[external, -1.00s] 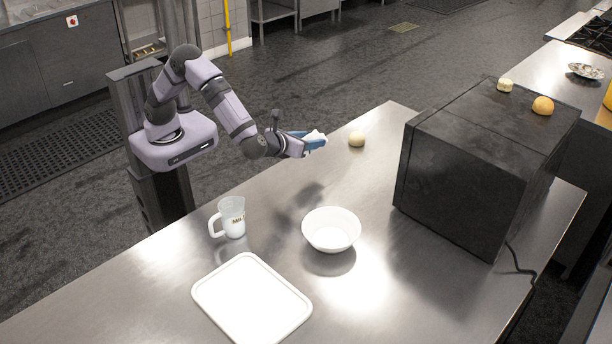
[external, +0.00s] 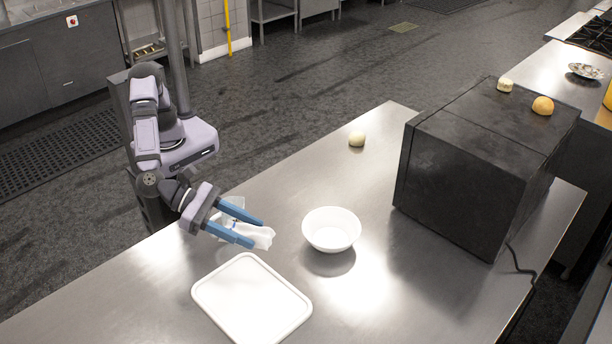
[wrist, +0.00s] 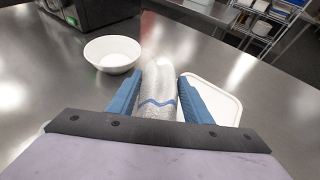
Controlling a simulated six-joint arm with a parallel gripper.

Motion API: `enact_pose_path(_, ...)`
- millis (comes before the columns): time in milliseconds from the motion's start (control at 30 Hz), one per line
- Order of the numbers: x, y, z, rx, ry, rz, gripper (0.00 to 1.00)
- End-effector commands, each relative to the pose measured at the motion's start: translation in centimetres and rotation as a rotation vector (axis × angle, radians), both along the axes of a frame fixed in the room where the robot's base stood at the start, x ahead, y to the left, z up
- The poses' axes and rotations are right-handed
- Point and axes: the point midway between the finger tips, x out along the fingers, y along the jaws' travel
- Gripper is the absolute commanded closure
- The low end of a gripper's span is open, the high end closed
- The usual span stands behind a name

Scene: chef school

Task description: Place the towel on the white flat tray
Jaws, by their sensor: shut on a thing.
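The towel (external: 262,238) is white with a blue stripe and hangs bunched in my gripper (external: 257,233). In the wrist view the towel (wrist: 157,90) lies between the two blue fingers of my gripper (wrist: 159,82), which are shut on it. The white flat tray (external: 220,306) lies empty on the steel table, below and in front of the gripper in the external view. In the wrist view the tray (wrist: 228,108) is partly hidden behind the right finger. The gripper and towel are above the table, behind the tray's far edge and apart from it.
A white bowl (external: 331,230) stands right of the gripper. The mug is mostly hidden behind the gripper and towel. A pale round item (external: 357,139) lies farther back on the steel table (external: 300,180). A large black box (external: 455,180) stands at the right.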

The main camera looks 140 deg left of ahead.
Motion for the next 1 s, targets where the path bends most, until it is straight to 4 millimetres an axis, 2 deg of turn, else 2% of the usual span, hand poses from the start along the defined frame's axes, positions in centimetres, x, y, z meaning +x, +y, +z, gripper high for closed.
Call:
enact_pose_path(33,0.0,-1.8,0.1,0.003,-0.003,-0.041,0.78)
enact_pose_path(100,-0.1,-3.7,0.2,0.004,-0.004,-0.085,0.78)
enact_pose_path(200,-0.2,-5.6,0.4,0.007,-0.005,-0.130,0.78)
enact_pose_path(300,-0.3,-6.7,0.5,0.010,-0.006,-0.156,0.78)
enact_pose_path(567,-0.4,-7.3,0.0,0.012,-0.004,-0.171,0.78)
enact_pose_path(900,-0.4,-7.2,-4.8,0.014,-0.002,-0.170,0.78)
enact_pose_path(1000,-0.4,-7.2,-5.5,0.012,-0.005,-0.168,0.78)
